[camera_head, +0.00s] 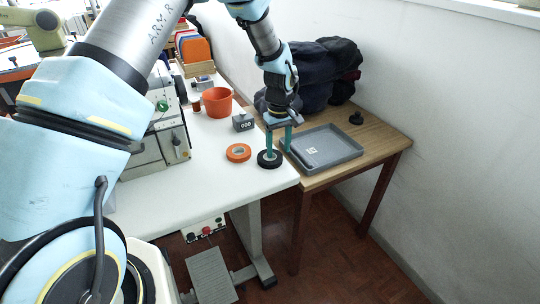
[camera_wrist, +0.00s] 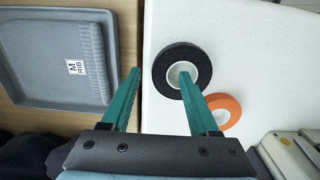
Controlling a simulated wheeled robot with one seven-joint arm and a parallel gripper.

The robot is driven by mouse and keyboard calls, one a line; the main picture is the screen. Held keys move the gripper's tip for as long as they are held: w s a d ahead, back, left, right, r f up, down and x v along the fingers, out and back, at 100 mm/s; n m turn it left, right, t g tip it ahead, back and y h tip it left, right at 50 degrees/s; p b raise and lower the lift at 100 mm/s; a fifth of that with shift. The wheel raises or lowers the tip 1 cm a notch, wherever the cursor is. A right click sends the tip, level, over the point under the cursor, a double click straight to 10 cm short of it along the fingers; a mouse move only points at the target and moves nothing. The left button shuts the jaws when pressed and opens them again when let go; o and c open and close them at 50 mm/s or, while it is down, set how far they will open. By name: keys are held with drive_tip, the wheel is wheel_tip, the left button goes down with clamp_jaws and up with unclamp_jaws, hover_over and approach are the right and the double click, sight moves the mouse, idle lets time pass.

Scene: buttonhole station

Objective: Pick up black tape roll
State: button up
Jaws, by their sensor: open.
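The black tape roll (camera_head: 270,159) lies flat near the right corner of the white table; in the wrist view (camera_wrist: 164,67) it is a black ring with a pale core. My gripper (camera_head: 278,150) is open and points down over it. In the wrist view my gripper (camera_wrist: 160,73) has one teal finger over the roll's pale core and the other outside the roll on the left, near the table edge. The roll's near wall is between the fingers. I cannot tell whether the fingertips touch the roll.
An orange tape roll (camera_head: 238,153) lies close by on the left. A grey tray (camera_head: 341,158) sits on the wooden table (camera_head: 388,148) to the right. A grey counter block (camera_head: 243,121) and an orange pot (camera_head: 217,102) stand behind. Machinery (camera_head: 165,145) stands left.

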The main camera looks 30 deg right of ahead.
drive_tip(key=shift+f, duration=0.6)
clamp_jaws()
